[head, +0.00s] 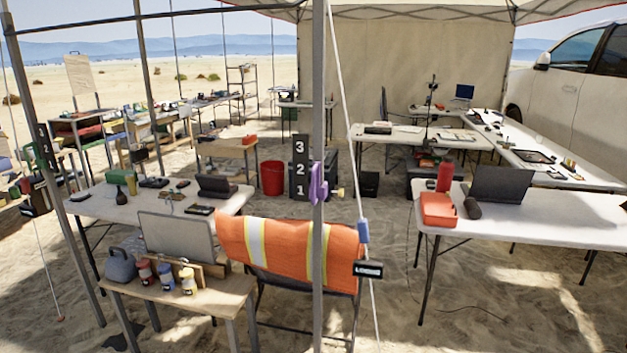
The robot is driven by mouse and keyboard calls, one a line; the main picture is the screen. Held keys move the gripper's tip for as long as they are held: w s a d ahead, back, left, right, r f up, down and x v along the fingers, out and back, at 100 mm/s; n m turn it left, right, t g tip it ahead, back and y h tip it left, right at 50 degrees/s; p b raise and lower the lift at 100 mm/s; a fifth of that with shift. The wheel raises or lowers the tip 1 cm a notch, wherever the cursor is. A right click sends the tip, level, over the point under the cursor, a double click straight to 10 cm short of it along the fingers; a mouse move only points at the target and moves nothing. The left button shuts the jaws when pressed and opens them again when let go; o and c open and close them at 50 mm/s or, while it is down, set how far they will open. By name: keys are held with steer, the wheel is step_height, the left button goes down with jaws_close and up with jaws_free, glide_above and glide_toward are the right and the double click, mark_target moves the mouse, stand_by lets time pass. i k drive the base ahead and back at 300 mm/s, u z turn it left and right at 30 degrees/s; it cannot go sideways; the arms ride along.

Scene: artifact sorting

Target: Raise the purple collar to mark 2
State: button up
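The purple collar (317,186) sits around or against a grey upright pole (319,262) near the middle of the head view. A dark board (299,182) with white numbers 3, 2 and 1 from top to bottom shows just left of the pole. The collar's middle is about level with mark 1, and its upper end reaches towards mark 2. A small yellow piece (340,191) shows just right of the collar; I cannot tell if it is joined to it. My gripper is not in view.
An orange vest (285,245) hangs over a chair behind the pole. A white rope with a blue piece (362,231) runs down right of it. Tables stand left (100,207) and right (560,215). A second numbered board (44,147) is far left. Open sand lies between the tables.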

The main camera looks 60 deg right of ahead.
mark_target(317, 192)
steer(key=z, duration=0.05)
steer(key=i, duration=0.95)
steer(key=u, duration=0.05)
